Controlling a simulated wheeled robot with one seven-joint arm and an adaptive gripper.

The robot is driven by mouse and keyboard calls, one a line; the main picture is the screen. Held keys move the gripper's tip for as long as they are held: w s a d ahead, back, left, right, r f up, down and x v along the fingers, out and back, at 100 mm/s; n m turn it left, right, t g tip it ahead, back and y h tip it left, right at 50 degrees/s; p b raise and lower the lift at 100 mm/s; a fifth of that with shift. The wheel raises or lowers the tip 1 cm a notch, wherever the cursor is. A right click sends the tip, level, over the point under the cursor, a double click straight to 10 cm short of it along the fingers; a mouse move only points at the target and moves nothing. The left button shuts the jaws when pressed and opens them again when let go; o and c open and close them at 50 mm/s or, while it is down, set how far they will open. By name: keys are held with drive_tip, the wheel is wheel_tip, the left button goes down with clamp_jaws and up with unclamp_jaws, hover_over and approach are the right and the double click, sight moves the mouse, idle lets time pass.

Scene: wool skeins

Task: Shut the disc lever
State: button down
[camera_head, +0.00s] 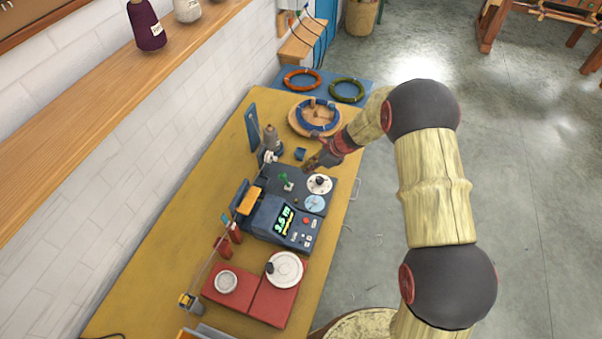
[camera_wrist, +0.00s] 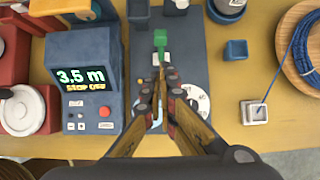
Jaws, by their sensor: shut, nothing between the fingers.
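A small green lever (camera_head: 287,181) stands on a dark panel (camera_head: 270,187) in the middle of the bench; I take it to be the disc lever. In the wrist view the green lever (camera_wrist: 160,40) points up the picture from a pale base, just beyond my fingertips. My gripper (camera_wrist: 164,76) is shut and empty over the panel; I cannot tell whether it touches the lever. In the head view my gripper (camera_head: 313,162) is small and its tips are hard to make out. A white dial (camera_wrist: 197,97) and a pale blue disc (camera_wrist: 155,117), partly hidden by my fingers, lie beside it.
A blue meter box (camera_wrist: 84,75) reading "3,5 m" stands left of the panel. A blue cup (camera_wrist: 236,50) and a square pale block (camera_wrist: 254,112) are to the right. A wooden tray (camera_head: 296,120) holds a blue coil. Red plates (camera_head: 266,305) lie at the near end.

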drive_tip(key=a+v, duration=0.1)
drive_tip(key=v, duration=0.5)
drive_tip(key=shift+r+p, duration=0.3)
drive_tip(key=shift+r, duration=0.05)
drive_tip(key=shift+w, duration=0.15)
drive_tip(key=s+d+n+g+h, duration=0.1)
drive_tip(key=s+d+n+g, duration=0.15)
drive_tip(key=s+n, duration=0.75)
drive_tip(key=s+d+r+n+t+h+b, duration=0.1)
drive_tip(key=s+d+r+n+t+b, duration=0.1)
drive_tip(key=s+r, duration=0.5)
drive_tip(key=s+d+r+n+t+h+b, duration=0.1)
drive_tip(key=s+d+r+n+h+b, duration=0.1)
drive_tip(key=s+r+n, duration=0.4)
drive_tip(key=s+d+r+n+t+h+b, duration=0.2)
drive_tip(key=s+d+r+n+b, duration=0.2)
drive_tip(key=s+r, duration=0.4)
drive_tip(key=shift+s+d+t+b, duration=0.3)
drive_tip(key=shift+s+b, duration=0.35)
drive_tip(key=shift+s, duration=2.35)
